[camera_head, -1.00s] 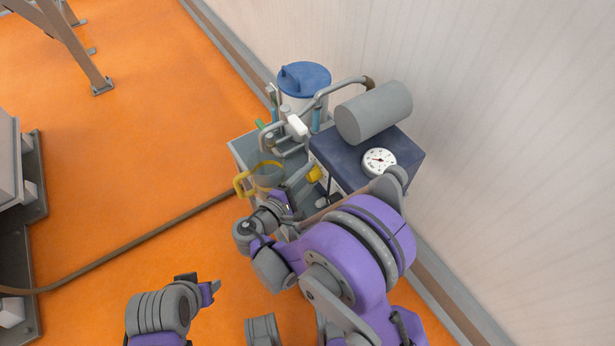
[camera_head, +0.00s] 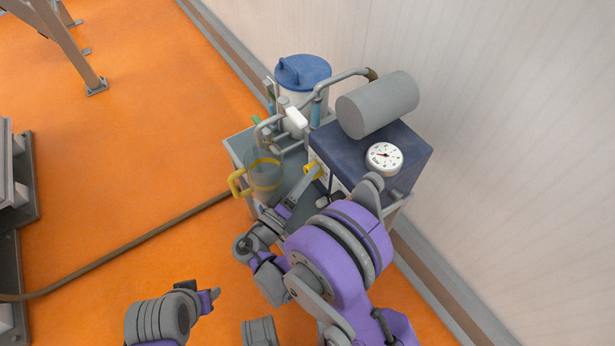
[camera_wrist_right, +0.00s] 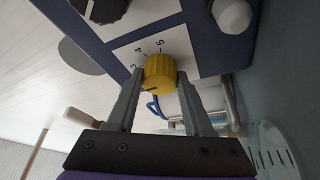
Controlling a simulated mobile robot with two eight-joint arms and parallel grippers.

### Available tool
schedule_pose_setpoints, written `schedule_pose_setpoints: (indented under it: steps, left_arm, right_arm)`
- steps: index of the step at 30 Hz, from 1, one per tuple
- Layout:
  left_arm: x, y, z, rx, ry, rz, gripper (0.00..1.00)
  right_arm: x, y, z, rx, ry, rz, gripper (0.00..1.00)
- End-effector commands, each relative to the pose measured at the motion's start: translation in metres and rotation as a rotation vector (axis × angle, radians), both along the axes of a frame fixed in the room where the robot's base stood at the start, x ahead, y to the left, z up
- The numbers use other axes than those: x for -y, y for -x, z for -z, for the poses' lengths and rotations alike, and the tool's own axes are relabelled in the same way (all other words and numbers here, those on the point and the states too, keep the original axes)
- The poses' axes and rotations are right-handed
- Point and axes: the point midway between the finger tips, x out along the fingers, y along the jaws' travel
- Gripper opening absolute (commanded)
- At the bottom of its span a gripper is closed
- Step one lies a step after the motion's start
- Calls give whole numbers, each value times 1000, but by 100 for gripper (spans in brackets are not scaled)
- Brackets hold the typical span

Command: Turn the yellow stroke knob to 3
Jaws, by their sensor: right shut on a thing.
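The yellow stroke knob (camera_wrist_right: 159,73) sits on a white scale plate (camera_wrist_right: 150,48) on the dark blue pump box (camera_head: 345,149). Printed numerals, seemingly 3, 4 and 5, show around its left and upper side in the right wrist view. I cannot tell which number the knob points to. The knob also shows in the head view (camera_head: 312,170). My right gripper (camera_head: 306,179) is shut on the knob, one finger on each side; its fingers also show in the right wrist view (camera_wrist_right: 159,85). My left gripper (camera_head: 203,293) hangs over the orange floor, away from the box; its jaw state is unclear.
A clear jug with a yellow handle (camera_head: 236,184) stands on the grey cart (camera_head: 232,147), left of my right gripper. A black knob (camera_wrist_right: 102,8) is nearby.

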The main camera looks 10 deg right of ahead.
Motion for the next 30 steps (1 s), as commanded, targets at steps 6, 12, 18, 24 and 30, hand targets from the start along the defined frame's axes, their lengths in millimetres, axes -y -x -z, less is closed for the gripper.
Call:
schedule_pose_setpoints:
  steps: [6, 12, 18, 24, 30]
  left_arm:
    - [0, -1, 5, 1, 0, 0, 50]
    - [0, -1, 6, 1, 0, 0, 50]
    - [0, -1, 7, 1, 0, 0, 50]
    - [0, -1, 7, 1, 0, 0, 50]
    - [0, -1, 7, 1, 0, 0, 50]
  right_arm:
    - [0, -1, 1, 157, -62, 2, 0]
    - [0, -2, 1, 260, -105, 1, 0]
    - [0, -2, 1, 316, -129, 0, 0]
    - [0, -2, 1, 337, -136, 1, 0]
    - [0, -2, 1, 339, -137, 1, 0]
